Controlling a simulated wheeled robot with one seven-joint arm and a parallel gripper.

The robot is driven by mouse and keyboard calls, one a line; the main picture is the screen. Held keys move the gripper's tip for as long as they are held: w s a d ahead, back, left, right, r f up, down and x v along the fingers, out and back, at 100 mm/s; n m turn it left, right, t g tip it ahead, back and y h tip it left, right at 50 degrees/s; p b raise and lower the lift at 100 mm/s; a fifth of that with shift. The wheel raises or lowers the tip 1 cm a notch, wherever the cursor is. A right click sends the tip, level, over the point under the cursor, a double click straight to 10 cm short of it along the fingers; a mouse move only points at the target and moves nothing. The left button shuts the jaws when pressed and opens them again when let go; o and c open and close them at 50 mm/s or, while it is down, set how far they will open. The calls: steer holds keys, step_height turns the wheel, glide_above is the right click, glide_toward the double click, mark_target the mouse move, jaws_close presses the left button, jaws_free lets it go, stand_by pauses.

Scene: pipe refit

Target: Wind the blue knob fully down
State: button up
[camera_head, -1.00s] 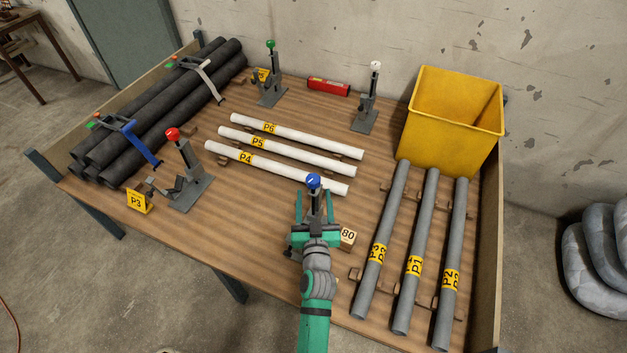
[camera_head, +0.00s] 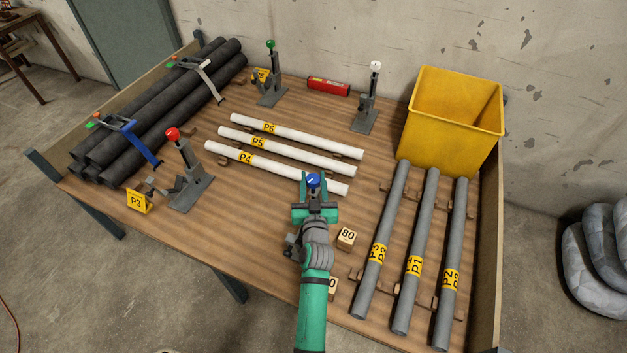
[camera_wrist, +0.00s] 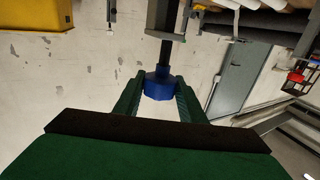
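The blue knob (camera_head: 313,181) sits on top of a grey clamp stand, most of which my gripper and arm hide in the head view. In the wrist view the blue knob (camera_wrist: 158,86) is at the end of a dark threaded-looking stem. My gripper (camera_head: 314,188) is at the knob, with one green finger on each side of it. In the wrist view my gripper (camera_wrist: 158,92) has its fingers apart, with the knob between their tips. A narrow gap seems to show beside the knob, so I see no firm grip.
White pipes (camera_head: 290,157) lie just behind the knob. Grey pipes (camera_head: 410,260) and a yellow bin (camera_head: 452,120) are to the right. A red-knobbed clamp (camera_head: 187,180) stands to the left. A small block marked 80 (camera_head: 346,238) lies right of my arm.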

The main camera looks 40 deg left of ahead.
steer(key=c, duration=0.3)
steer(key=shift+d+f+n+g+y, duration=0.1)
steer(key=shift+f+n+g+y, duration=0.2)
steer(key=shift+g, duration=0.1)
steer(key=shift+r+n+g+y, duration=0.1)
steer(key=shift+n+g+y, duration=0.5)
steer(key=shift+n+g+y, duration=0.8)
steer(key=shift+g+y, duration=0.1)
steer(key=shift+g, duration=0.1)
steer(key=o, duration=1)
steer(key=shift+r, duration=0.1)
steer(key=shift+o, duration=0.2)
